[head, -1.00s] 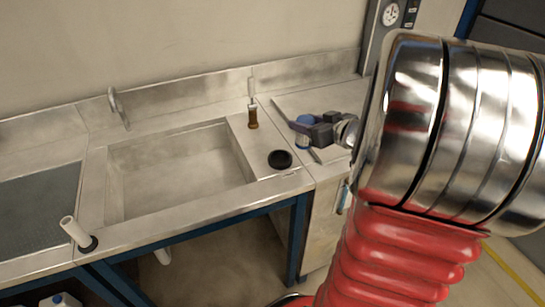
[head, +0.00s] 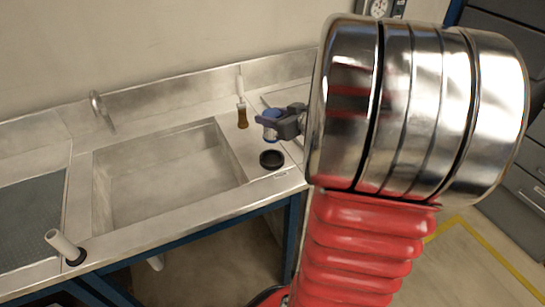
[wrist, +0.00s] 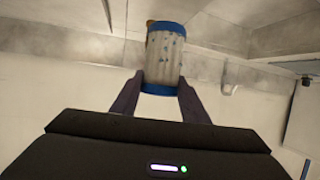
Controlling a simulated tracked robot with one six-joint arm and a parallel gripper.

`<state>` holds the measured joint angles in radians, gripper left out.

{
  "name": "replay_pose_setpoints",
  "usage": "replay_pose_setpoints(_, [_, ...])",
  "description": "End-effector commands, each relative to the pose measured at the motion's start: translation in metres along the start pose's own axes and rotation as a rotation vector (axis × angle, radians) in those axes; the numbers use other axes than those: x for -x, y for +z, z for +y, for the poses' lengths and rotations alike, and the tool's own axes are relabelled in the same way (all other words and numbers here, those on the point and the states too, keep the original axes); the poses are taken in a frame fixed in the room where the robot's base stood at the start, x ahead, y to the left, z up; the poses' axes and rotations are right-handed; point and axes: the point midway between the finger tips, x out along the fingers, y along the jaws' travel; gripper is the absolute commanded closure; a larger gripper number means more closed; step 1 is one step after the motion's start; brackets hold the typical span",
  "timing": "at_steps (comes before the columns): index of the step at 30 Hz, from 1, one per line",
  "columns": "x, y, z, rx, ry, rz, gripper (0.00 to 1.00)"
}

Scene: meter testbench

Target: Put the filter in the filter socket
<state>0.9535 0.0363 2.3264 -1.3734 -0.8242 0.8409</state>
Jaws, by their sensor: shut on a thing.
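The filter (head: 270,122) is a white cylinder with blue ends. My gripper (head: 279,121) is shut on it, holding it to the right of the sink; its purple fingers grip its sides in the wrist view (wrist: 163,60). A black round socket (head: 271,159), which looks like the filter socket, sits on the bench strip right of the basin. The filter shows just above the socket in the head view, apart from it. The exact height and sideways offset cannot be told. The socket is not clear in the wrist view.
A brown bottle-like thing (head: 242,117) with a white top stands behind the socket. The sink basin (head: 165,180) is empty. A tap (head: 97,103) stands at its back. A white tube (head: 62,245) rises from a black ring at the front left. My arm hides the bench's right side.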

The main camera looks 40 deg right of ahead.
Motion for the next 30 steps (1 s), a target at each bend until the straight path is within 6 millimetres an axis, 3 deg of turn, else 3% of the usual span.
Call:
replay_pose_setpoints(12, [-0.020,0.049,0.000,-0.003,0.000,-0.002,0.89])
replay_pose_setpoints(25, [-0.022,0.054,0.001,-0.002,0.001,-0.001,0.89])
replay_pose_setpoints(30, [-0.028,0.069,0.001,-0.005,0.000,-0.002,0.89])
